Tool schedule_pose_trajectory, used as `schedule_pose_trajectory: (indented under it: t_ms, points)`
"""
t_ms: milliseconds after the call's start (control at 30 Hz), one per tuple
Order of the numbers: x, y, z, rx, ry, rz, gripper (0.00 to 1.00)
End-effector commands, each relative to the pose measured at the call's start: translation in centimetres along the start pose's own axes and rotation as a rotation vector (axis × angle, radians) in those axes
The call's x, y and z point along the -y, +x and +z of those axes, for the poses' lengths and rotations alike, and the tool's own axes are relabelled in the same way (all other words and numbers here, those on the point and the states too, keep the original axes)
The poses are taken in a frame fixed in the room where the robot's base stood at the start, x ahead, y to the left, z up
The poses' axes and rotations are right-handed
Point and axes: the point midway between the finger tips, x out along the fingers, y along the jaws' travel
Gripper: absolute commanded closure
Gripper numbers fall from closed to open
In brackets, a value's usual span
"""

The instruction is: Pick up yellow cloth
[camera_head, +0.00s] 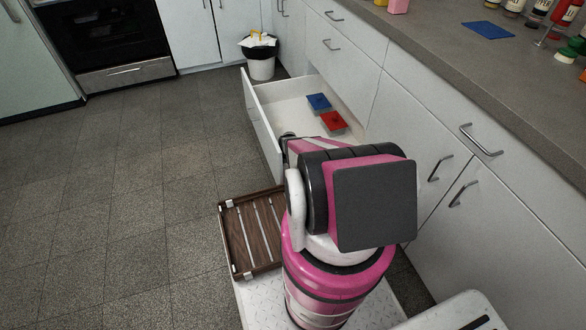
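I cannot make out a yellow cloth for certain. A small yellow patch shows among the white contents of the bin (261,67) at the back, too small to identify. A flat blue piece (487,30), perhaps a cloth, lies on the counter at the upper right. My pink and black arm rises in the middle of the picture, in front of the open drawer (277,95). My gripper cannot be made out; the arm's own links block the view beyond them.
The open drawer juts into the floor space and holds a blue object (318,102) and a red object (333,122). Bottles and jars (564,12) stand on the counter (450,50) at the right. The tiled floor (130,190) at the left is clear.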

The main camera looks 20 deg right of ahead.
Motion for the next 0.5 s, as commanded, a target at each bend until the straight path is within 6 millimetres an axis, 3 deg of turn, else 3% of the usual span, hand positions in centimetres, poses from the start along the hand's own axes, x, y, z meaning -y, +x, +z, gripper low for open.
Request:
schedule_pose_trajectory:
  t_ms: [100, 300, 367, 467, 500]
  points:
    - [-0.05, 1.15, 0.0, 0.0, 0.0, 0.001, 0.02]
    - [0.03, 1.14, -0.01, 0.0, 0.0, 0.001, 0.02]
    - [0.03, 1.13, -0.01, 0.0, 0.0, 0.001, 0.18]
    - [0.03, 1.13, -0.01, 0.0, 0.0, 0.001, 0.51]
    - [0.03, 1.12, -0.01, 0.0, 0.0, 0.001, 0.56]
